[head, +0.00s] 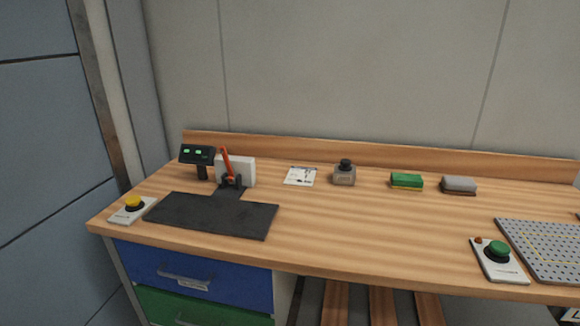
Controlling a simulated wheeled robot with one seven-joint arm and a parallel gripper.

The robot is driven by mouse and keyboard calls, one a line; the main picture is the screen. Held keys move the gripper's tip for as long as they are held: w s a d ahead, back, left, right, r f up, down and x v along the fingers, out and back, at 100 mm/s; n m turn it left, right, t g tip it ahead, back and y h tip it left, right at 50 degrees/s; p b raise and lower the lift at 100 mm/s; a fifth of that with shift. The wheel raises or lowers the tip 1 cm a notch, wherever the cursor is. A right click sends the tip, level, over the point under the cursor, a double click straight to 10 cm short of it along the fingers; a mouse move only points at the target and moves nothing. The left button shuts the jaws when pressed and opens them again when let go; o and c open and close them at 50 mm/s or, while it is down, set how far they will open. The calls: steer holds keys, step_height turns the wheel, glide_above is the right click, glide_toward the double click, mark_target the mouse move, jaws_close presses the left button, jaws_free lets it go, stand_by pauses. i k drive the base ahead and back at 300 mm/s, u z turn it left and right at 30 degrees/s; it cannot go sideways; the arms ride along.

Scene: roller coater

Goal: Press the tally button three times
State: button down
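Several push-button-like things stand on the wooden bench, and I cannot read a label that tells which is the tally button. A yellow button (133,202) sits on a pale box (124,216) at the bench's front left corner. A green button (497,250) sits on a pale box (503,271) at the front right. A small grey device (345,178) with a black knob (345,164) stands at the back middle. A dark display (197,154) with green lit marks stands at the back left. My gripper is not in view.
A dark mat (212,215) lies by an upright orange lever (227,163) and a white block (241,171). A printed card (300,176), a green block (406,181) and a grey block (458,185) line the back. A perforated plate (555,258) is at right. The front middle is clear.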

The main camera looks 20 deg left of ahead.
mark_target(346, 163)
steer(key=u, duration=0.6)
steer(key=i, duration=1)
steer(key=z, duration=0.05)
